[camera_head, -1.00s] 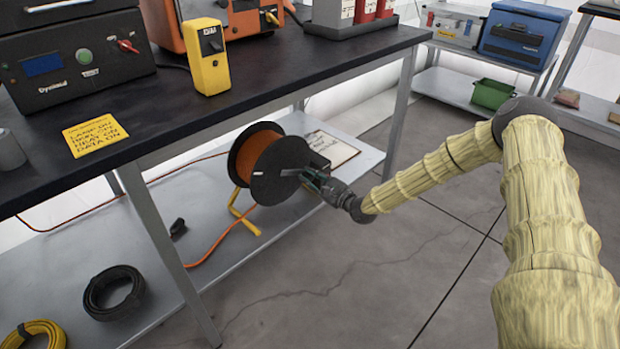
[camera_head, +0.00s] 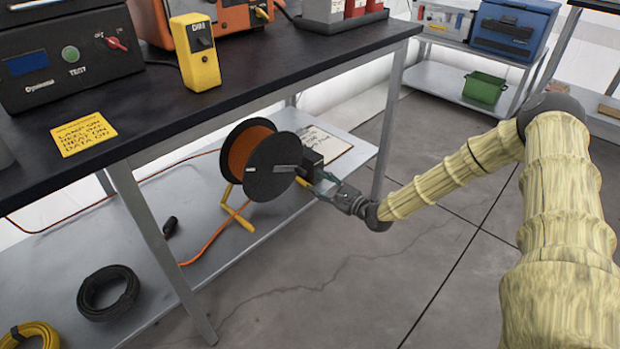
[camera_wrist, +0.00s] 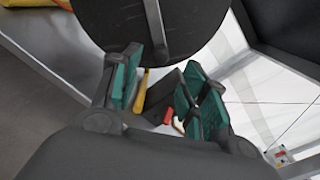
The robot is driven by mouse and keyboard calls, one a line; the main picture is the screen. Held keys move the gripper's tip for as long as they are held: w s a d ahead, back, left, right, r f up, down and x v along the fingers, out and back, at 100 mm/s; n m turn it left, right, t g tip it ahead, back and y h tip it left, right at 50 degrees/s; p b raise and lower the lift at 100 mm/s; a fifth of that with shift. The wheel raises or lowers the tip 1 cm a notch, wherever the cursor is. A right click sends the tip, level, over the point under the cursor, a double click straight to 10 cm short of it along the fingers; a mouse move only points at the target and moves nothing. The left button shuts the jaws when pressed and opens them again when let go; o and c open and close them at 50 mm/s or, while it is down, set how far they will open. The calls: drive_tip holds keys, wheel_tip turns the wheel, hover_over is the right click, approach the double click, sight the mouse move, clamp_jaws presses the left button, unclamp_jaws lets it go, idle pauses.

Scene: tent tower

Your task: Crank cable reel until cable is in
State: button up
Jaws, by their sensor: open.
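The cable reel (camera_head: 271,181) stands on the lower shelf under the bench, with a black disc facing my arm, orange cable wound behind it and a yellow stand (camera_head: 238,216). A grey crank arm (camera_head: 287,169) lies across the disc, pointing right; it also shows in the wrist view (camera_wrist: 156,25). Orange cable (camera_head: 208,243) runs from the reel along the shelf near a black plug (camera_head: 170,226). My gripper (camera_head: 322,184) is open, just right of the disc. In the wrist view its green-padded fingers (camera_wrist: 160,92) are apart below the disc, with no clear grip on anything.
The black benchtop (camera_head: 240,80) overhangs the shelf, and a bench leg (camera_head: 160,250) stands in front of it. A black coil (camera_head: 108,293) and a yellow coil (camera_head: 30,336) lie at lower left. A clipboard (camera_head: 325,147) lies behind the reel. The floor at right is open.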

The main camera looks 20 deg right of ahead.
drive_tip(key=shift+v, duration=2.2)
